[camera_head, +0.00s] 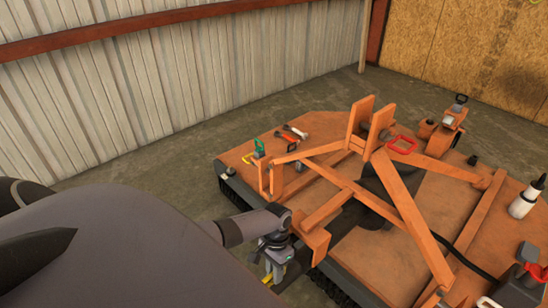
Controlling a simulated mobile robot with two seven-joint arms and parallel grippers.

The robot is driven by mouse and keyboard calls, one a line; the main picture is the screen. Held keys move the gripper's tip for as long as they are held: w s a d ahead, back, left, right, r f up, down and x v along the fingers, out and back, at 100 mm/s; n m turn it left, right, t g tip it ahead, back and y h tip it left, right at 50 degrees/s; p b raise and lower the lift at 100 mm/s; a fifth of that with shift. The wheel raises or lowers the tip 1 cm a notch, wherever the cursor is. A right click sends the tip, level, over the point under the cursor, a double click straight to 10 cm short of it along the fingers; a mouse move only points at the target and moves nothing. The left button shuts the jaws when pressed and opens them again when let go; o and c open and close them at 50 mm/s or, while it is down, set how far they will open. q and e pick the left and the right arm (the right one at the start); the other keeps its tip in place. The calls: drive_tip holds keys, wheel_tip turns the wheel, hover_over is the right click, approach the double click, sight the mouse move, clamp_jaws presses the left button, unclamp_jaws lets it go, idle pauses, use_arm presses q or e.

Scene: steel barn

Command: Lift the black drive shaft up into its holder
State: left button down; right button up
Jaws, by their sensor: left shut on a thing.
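My left gripper (275,268) is at the front edge of the orange mower deck, below an orange bracket of its frame. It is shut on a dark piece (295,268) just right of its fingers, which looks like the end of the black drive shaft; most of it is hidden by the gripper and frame. A black part (376,182) shows between the orange frame bars at the middle of the deck; I cannot tell whether it joins the held piece. The holder cannot be made out clearly. My right gripper is not in view.
The orange mower deck (240,158) carries upright hitch plates (359,116) and slanted bars. Small tools (291,133), a red handle (402,144) and a white bottle (524,201) lie or stand on it. A corrugated wall (180,75) is behind; concrete floor is free at left.

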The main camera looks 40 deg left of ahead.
use_arm(q)
drive_tip(key=shift+v, duration=0.85)
drive_tip(key=shift+w+d, duration=0.1)
